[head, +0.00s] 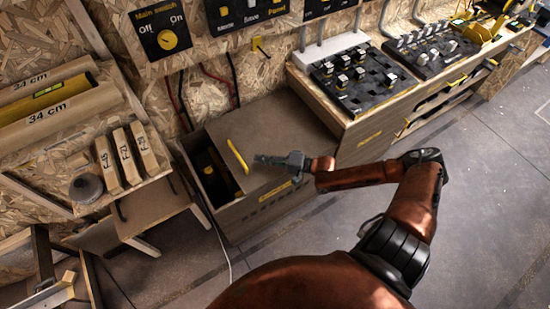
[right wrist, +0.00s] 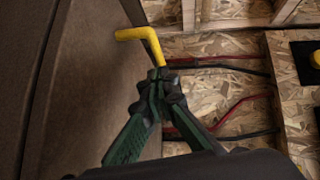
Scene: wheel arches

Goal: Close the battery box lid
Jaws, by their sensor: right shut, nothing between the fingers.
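The wooden battery box (head: 265,204) stands on the floor against the wall in the head view. Its brown lid (head: 275,125) covers the right part of the top. A gap at the left end shows a dark inside with yellow bits. A yellow handle (head: 237,156) is on the lid beside the gap. My right gripper (head: 257,159) is shut and empty, just right of the handle. In the right wrist view its closed fingertips (right wrist: 158,75) are at the lower end of the yellow handle (right wrist: 142,42); whether they touch is unclear. My left gripper is not in view.
A workbench with black switch panels (head: 360,78) adjoins the box on the right. A shelf with wooden blocks (head: 120,160) and a grey roll (head: 86,187) is at the left. Red and black cables (head: 215,80) run down the wall behind. The floor in front (head: 490,190) is clear.

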